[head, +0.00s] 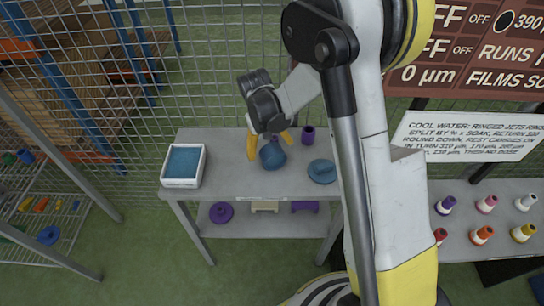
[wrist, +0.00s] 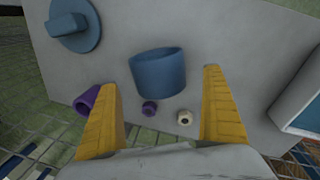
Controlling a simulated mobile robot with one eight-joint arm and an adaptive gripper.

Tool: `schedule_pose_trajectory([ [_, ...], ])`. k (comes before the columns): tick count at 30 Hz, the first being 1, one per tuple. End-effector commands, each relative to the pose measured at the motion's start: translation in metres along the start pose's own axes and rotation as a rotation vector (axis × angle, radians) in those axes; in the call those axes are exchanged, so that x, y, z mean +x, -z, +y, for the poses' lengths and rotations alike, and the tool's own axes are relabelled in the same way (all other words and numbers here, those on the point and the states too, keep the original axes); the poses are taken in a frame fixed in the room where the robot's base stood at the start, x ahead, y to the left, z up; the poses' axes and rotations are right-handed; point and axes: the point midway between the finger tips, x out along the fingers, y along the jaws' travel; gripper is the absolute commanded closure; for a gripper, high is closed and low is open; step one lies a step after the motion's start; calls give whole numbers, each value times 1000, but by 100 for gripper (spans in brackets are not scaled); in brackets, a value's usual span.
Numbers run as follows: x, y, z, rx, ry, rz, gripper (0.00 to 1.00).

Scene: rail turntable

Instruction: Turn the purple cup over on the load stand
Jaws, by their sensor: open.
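The purple cup (head: 308,135) stands near the back edge of the grey stand (head: 245,180) in the head view. In the wrist view the purple cup (wrist: 87,99) is partly hidden behind my left-hand finger. My gripper (head: 270,148) is open over the stand, to the left of the purple cup. A blue cup (head: 272,155) is in front of the fingers. In the wrist view this blue cup (wrist: 158,75) shows in the gap between the fingertips (wrist: 160,80), with no clear contact. I cannot tell whether it touches the stand.
A blue lid-like disc (head: 322,172) lies on the right of the stand. A white tray with a blue inside (head: 184,182) is on the left. A lower shelf holds a purple disc (head: 221,212). A wire fence stands behind. Small coloured bottles (head: 486,204) stand on another table at right.

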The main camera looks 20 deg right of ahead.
Motion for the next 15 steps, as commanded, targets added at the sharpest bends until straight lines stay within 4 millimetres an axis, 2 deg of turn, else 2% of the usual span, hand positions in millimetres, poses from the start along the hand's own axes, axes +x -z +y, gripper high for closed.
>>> schedule_pose_trajectory([
  [3, 24, -3, 0, 0, 0, 0, 4],
  [6, 37, -3, 0, 0, 0, 0, 4],
  [13, 38, -3, 0, 0, 0, 0, 4],
  [14, 38, -3, 0, 0, 0, 0, 7],
  [15, 38, -3, 0, 0, 0, 0, 19],
])
